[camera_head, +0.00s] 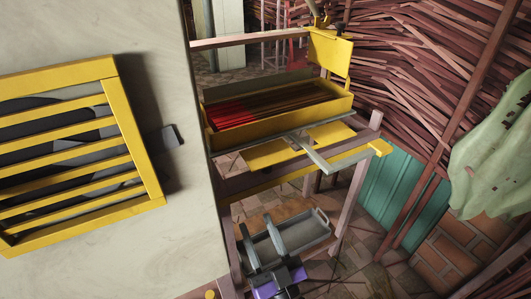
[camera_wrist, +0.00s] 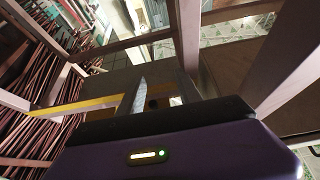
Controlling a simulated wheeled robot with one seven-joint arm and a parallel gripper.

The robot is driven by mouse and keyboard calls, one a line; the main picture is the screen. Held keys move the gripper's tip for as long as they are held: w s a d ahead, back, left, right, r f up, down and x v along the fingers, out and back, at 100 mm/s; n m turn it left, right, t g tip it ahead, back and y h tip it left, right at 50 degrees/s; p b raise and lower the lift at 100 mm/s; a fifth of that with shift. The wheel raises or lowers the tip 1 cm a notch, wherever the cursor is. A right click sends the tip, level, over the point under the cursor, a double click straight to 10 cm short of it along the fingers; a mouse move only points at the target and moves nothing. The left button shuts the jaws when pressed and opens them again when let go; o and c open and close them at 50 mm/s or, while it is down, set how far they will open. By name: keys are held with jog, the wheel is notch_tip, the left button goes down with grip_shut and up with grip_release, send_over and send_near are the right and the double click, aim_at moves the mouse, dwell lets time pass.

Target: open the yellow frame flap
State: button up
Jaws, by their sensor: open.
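A yellow slatted frame (camera_head: 134,145) is set on the pale wall panel (camera_head: 185,240) at the left of the head view. It looks closed against the panel, with dark shapes behind its slats. A small dark grey tab (camera_head: 165,137) sticks out beside its right edge. My gripper (camera_head: 256,224) is low in the middle of the head view, right of the panel and well apart from the frame. Its two grey fingers are spread with nothing seen between them. In the wrist view my gripper (camera_wrist: 160,88) also shows open, and the slatted frame is not seen there.
A wooden stand (camera_head: 352,195) holds a yellow tray (camera_head: 310,112) of red and brown sticks above my gripper. A small yellow plate (camera_head: 330,52) stands above it. Stacked sticks (camera_head: 430,60) fill the back. Wooden beams (camera_wrist: 190,35) surround my gripper closely in the wrist view.

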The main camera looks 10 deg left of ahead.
aim_at(265, 160)
jog(key=r+m+h+p, duration=0.1)
jog(key=r+h, duration=0.2)
jog(key=r, duration=0.1)
jog(key=w+d+r+m+g+h+p, duration=0.1)
jog(key=r+h+p, duration=0.1)
jog(key=r, duration=0.2)
jog(key=d+r+m+g+h+p, duration=0.1)
jog(key=r+h+p, duration=0.1)
jog(key=r+h, duration=0.1)
jog(key=shift+w+r+m+h, duration=0.15)
jog(key=shift+r+m, duration=0.05)
jog(key=shift+r, duration=0.25)
jog(key=shift+w+r+m+h, duration=0.1)
jog(key=shift+r+m+h, duration=0.1)
jog(key=shift+r, duration=0.2)
jog(key=shift+b+x, duration=0.9)
jog(key=shift+x, duration=3)
grip_shut()
